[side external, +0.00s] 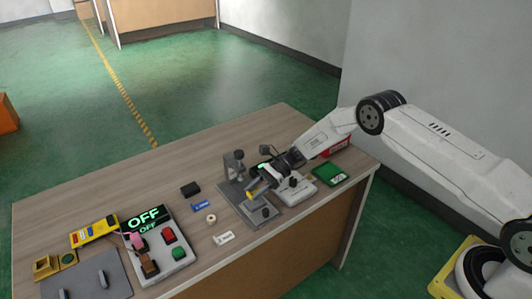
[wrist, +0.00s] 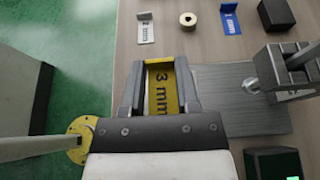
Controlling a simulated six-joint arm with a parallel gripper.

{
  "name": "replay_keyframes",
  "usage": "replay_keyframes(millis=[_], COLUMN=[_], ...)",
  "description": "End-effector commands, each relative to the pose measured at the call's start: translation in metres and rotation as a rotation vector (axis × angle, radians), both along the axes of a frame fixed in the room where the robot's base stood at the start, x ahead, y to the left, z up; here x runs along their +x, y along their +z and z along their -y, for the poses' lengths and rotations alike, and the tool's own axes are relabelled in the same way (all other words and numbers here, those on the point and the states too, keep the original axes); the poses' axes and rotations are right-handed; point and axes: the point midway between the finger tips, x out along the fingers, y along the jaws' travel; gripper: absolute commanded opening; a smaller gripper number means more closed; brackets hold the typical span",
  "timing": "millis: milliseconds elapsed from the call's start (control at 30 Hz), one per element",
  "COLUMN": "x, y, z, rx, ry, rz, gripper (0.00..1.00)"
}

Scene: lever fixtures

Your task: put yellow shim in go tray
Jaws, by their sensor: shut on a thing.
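The yellow shim, marked 3 mm, is between the fingers of my gripper (wrist: 160,82) in the wrist view. My gripper is shut on this yellow shim (wrist: 161,92). In the side view the yellow shim (side external: 254,192) shows as a small yellow patch at the tip of my gripper (side external: 260,188), over the front of the grey metal fixture plate (side external: 236,204). Whether it touches the plate is unclear. A green tray (side external: 330,175) lies at the right end of the table, and a red tray (side external: 335,147) is behind it, partly hidden by my arm.
A clamp fixture (side external: 236,170) stands on the plate close to my gripper. A blue shim (side external: 200,204), white shim (side external: 223,238), tape roll (side external: 211,218) and black block (side external: 190,189) lie left of it. A panel reading OFF (side external: 145,218) is further left.

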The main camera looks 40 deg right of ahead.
Motion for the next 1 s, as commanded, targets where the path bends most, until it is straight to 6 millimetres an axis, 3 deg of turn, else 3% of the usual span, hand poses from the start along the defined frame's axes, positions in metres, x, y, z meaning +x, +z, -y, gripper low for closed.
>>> replay_keyframes(millis=[333,600,1000], x=[0.009,0.009,0.009], y=[-0.012,-0.036,-0.038], z=[-0.002,-0.002,-0.002], rx=[0.0,0.0,0.0], ry=[0.0,0.0,-0.001], rz=[0.001,0.0,0.001], gripper=[0.0,0.0,0.0])
